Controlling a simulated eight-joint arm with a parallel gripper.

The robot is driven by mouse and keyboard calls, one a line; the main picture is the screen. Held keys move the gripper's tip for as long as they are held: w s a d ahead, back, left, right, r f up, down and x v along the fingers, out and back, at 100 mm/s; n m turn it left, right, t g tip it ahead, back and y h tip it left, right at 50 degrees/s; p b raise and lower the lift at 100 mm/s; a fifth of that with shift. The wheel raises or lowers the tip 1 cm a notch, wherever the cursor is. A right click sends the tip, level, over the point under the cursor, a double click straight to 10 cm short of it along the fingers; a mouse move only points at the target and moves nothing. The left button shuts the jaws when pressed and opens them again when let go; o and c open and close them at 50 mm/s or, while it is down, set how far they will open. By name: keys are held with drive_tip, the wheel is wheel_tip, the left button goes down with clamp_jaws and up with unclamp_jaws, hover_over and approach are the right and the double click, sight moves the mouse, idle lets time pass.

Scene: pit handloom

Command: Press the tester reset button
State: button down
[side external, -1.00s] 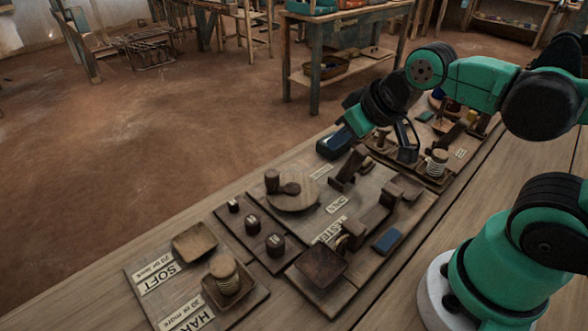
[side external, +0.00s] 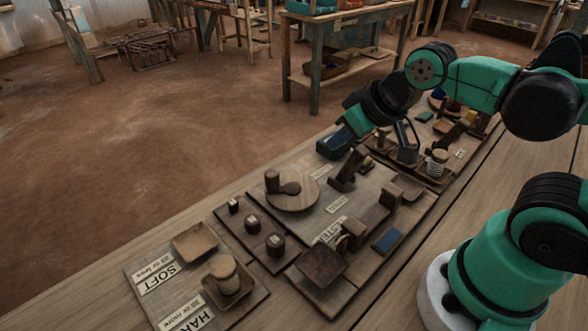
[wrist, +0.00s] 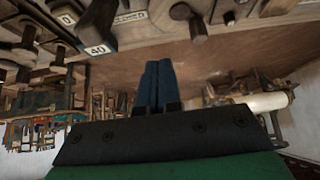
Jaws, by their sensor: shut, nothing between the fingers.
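The tester is a dark wooden board (side external: 362,262) on the bench, marked by a partly covered "TESTER" label (side external: 328,229). It bears a round wooden disc (side external: 300,203), upright blocks, a square tray (side external: 321,266) and a flat blue pad (side external: 386,240). I cannot tell which part is the reset button. My gripper (side external: 334,147) is above the far side of the bench, beyond the disc, apart from the parts near it as far as I can tell. In the wrist view, its blue fingers (wrist: 155,64) are together and empty. Dark knobs (wrist: 196,28) and "0" and "40" labels (wrist: 97,49) show above them.
A board with "SOFT" (side external: 160,277) and "HARD" labels holds two trays, one with a wound spool (side external: 223,270). More trays and a spool (side external: 438,162) crowd the bench at right.

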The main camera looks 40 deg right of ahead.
sight(367, 159)
drive_tip(key=d+m, duration=0.2)
drive_tip(key=m, duration=0.2)
drive_tip(key=w+d+m, duration=0.1)
drive_tip(key=d+m, duration=0.1)
drive_tip(key=m, duration=0.2)
drive_tip(key=d+m+y, duration=0.1)
drive_tip(key=d+m, duration=0.1)
drive_tip(key=m, duration=0.2)
drive_tip(key=shift+w+f, duration=0.25)
drive_tip(key=shift+w, duration=0.1)
drive_tip(key=d+m+t+y, duration=0.1)
drive_tip(key=d+m, duration=0.6)
drive_tip(key=m, duration=0.5)
drive_tip(key=shift+w+d+r+m+t, duration=0.2)
drive_tip(key=shift+w+m+t, duration=0.1)
drive_tip(key=shift+m+t, duration=0.1)
drive_tip(key=shift+f, duration=4.35)
